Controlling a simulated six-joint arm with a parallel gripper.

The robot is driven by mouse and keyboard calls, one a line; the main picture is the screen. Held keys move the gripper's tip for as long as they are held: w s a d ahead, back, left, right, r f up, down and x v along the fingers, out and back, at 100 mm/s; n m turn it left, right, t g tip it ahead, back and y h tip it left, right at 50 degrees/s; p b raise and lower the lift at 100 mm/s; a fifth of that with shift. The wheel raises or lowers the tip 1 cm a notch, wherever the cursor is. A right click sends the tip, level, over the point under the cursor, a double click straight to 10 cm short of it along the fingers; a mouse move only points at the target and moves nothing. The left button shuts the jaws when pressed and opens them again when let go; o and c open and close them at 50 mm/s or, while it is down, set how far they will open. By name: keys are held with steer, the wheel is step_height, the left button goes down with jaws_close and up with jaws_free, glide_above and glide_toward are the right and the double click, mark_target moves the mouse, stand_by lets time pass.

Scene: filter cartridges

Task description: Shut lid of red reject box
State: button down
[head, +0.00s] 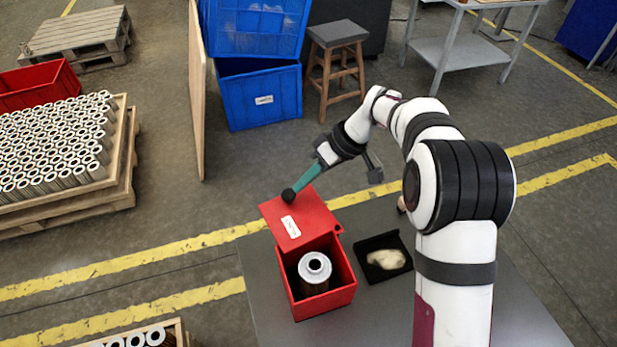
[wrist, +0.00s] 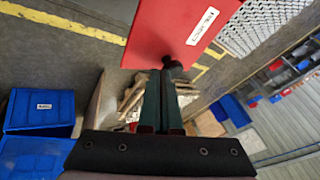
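The red reject box (head: 318,302) stands on the grey table, with a metal filter cartridge (head: 314,268) upright inside it. Its red lid (head: 308,224) is open, leaning back from the box's far side, with a white label on it. The lid also shows in the wrist view (wrist: 172,30), where the label reads REJECT. A round black knob (head: 288,196) is at the lid's far left edge. My gripper (wrist: 162,72) has its teal fingers close together, their tips at the knob. I cannot make out the knob between the fingers; it shows just past the tips.
A black tray (head: 366,246) with a pale lump in it lies right of the box. Blue crates (head: 262,95), a stool (head: 337,40) and a tall board (head: 197,100) stand on the floor behind. Pallets of cartridges (head: 60,205) are at the left.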

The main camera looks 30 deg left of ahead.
mark_target(287, 240)
steer(key=shift+s+a+n+g+h, duration=0.2)
steer(key=shift+s+n+g, duration=0.1)
steer(key=shift+s+n, duration=0.3)
steer(key=shift+s+a+n+g+h, duration=0.2)
steer(key=shift+s+n+g, duration=0.1)
steer(key=shift+s+n, duration=0.25)
steer(key=s+n+g+h, duration=0.1)
steer(key=s+n, duration=0.1)
steer(key=n, duration=0.1)
steer(key=shift+s+a, duration=0.1)
steer(key=shift+s, duration=0.05)
steer(key=s+n, duration=0.1)
steer(key=s+n+h, duration=0.1)
steer(key=s+n+g+h, duration=0.1)
steer(key=shift+s+d+n, duration=0.1)
steer(key=shift+d+n, duration=0.15)
steer(key=shift+d, duration=0.05)
steer(key=shift+s+d+n+h, duration=0.35)
steer(key=shift+s+n+h, duration=0.15)
steer(key=shift+s+n, duration=0.35)
steer(key=shift+s+d+n+g+h, duration=0.3)
steer(key=shift+s+d+n+h, duration=0.45)
steer(key=shift+n, duration=0.4)
steer(key=shift+s+d, duration=0.8)
steer(key=shift+s, duration=0.1)
